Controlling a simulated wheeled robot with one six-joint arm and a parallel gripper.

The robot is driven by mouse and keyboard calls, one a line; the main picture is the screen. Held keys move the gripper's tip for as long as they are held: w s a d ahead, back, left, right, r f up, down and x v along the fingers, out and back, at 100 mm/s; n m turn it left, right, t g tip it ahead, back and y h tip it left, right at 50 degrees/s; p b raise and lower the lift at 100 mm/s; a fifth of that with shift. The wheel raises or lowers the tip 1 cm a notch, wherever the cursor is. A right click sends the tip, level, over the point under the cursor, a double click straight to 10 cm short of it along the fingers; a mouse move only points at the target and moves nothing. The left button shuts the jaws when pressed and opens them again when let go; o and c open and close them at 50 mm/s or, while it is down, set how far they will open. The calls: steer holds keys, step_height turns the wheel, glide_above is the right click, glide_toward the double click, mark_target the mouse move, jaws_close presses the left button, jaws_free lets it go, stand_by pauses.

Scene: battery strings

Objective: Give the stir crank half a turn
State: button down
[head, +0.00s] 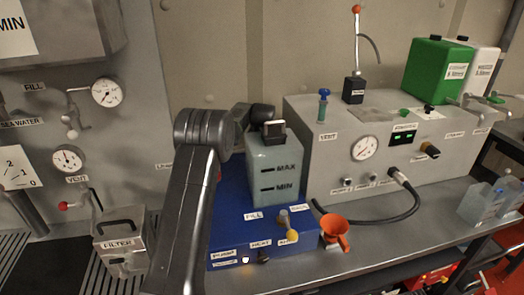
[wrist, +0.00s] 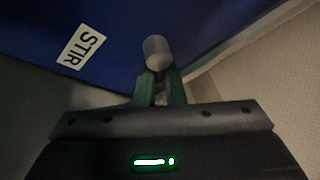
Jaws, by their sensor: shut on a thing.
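The stir crank shows in the wrist view as a short grey cylindrical handle (wrist: 156,50) against the blue box. The white STIR label (wrist: 82,52) is on the blue face to its left. My gripper (wrist: 160,82) is shut on the handle, its two green fingers on either side of the lower end. In the head view the blue box (head: 230,243) stands on the bench with a MAX/MIN tank (head: 273,175) on top. My gripper and the crank are hidden there behind my arm and the tank.
A grey console (head: 330,170) with a gauge and black hose stands to the right. A FILTER box (head: 122,245) is at the left.

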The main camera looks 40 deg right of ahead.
steer(key=c, duration=1.5)
jaws_free()
steer(key=shift+r, duration=0.1)
step_height(320, 180, up, 10)
steer(key=shift+f+b, duration=0.1)
steer(key=shift+b, duration=0.8)
